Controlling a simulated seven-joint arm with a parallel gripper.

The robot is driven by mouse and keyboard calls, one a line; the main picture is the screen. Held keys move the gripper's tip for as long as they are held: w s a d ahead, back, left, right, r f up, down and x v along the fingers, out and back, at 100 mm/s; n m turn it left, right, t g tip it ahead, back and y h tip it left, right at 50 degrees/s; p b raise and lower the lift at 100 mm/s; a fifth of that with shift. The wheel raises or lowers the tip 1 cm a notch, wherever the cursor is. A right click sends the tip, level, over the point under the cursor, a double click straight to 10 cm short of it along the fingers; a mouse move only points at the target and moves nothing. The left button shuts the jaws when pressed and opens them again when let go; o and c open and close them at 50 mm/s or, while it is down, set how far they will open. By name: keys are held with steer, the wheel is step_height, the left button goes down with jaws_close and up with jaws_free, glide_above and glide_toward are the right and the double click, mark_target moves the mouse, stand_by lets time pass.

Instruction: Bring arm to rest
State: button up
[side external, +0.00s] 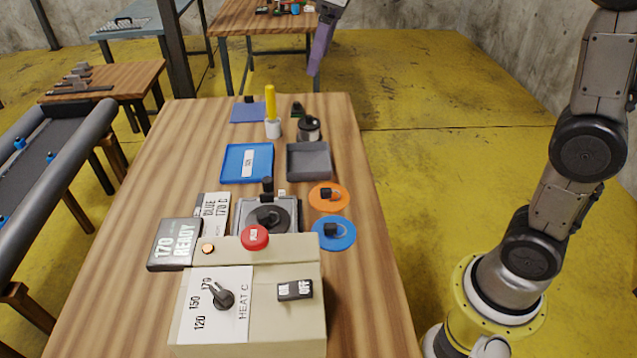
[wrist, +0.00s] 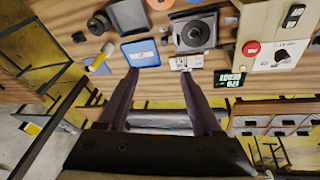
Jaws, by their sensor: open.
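My gripper (side external: 316,70) is raised at the top of the side external view, beyond the far end of the wooden table (side external: 120,295). Only its purple fingers and part of its body show there. In the wrist view its two fingers (wrist: 160,72) stand well apart with nothing between them. The blue tray (side external: 232,176) with a white label lies on the table, and it shows just past the fingers in the wrist view (wrist: 128,56). No contact between my gripper and any object is visible.
A beige control box (side external: 300,330) with a dial and red button (side external: 255,238) stands in front. Around it are a "170 READY" display (side external: 172,245), hotplate device (side external: 285,207), orange disc (side external: 342,203), blue disc (side external: 345,241), grey tray (side external: 309,160) and yellow stick (side external: 270,100). A conveyor (side external: 50,165) runs left.

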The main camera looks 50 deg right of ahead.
steer(key=s+d+r+m+t, duration=0.1)
steer(key=s, duration=1)
steer(key=s+f+m+t, duration=0.1)
steer(key=s+f+m, duration=0.3)
steer(key=s+f, duration=0.8)
steer(key=shift+s+d, duration=0.35)
steer(key=shift+s, duration=0.65)
